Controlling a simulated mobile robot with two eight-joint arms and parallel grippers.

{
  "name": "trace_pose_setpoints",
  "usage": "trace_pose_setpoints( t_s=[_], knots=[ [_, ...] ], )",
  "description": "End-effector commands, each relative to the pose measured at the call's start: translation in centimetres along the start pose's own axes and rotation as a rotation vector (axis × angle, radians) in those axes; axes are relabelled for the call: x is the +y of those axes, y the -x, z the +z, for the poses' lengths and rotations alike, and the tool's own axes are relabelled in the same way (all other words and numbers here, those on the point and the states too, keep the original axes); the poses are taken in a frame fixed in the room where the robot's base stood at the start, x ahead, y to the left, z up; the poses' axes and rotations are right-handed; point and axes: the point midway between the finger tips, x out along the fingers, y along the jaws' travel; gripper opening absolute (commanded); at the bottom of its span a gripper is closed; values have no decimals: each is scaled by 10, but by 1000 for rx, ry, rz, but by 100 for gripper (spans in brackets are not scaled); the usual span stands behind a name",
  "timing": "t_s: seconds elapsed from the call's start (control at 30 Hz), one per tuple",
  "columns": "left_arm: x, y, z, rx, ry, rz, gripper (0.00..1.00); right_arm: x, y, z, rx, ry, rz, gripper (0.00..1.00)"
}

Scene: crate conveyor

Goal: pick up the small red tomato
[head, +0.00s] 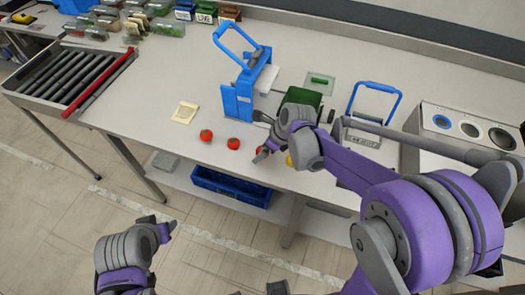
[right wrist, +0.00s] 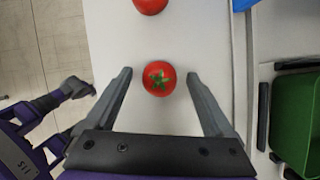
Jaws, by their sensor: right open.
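Two red tomatoes lie on the table in the head view, one at the left (head: 206,135) and one nearer my right gripper (head: 233,143). A further red patch shows under my right gripper, mostly hidden. My right gripper (head: 258,137) is open over the table near the tomatoes. In the right wrist view, a red tomato with a green stem (right wrist: 159,79) lies between the open fingertips, apart from both. Another tomato (right wrist: 150,5) is cut off at the top edge. My left gripper (head: 160,226) is off the table's front edge; its jaws are unclear.
A blue holder (head: 238,103) stands behind the tomatoes, and a green bin (head: 303,97) is right of it. A pale yellow square (head: 185,112) lies at left. A blue crate (head: 231,188) sits below the table. The table's left-middle is clear.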

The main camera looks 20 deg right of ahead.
Motion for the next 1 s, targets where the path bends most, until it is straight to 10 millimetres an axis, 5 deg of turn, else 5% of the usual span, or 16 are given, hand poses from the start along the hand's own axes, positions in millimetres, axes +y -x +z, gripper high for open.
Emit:
trace_pose_setpoints(
  t_s=[0.13, 0.63, 1.0],
  knots=[
    [0, 0, 0, 0, 0, 0, 50, 0, 0, 0, 0, 0, 0, 88],
    [0, 0, 0, 0, 0, 0, 50, 0, 1, 0, 0, 0, 0, 0],
    [0, 1, -1, 1, 0, 0, 50, 0, 9, 3, 0, 0, -1, 0]
  ],
)
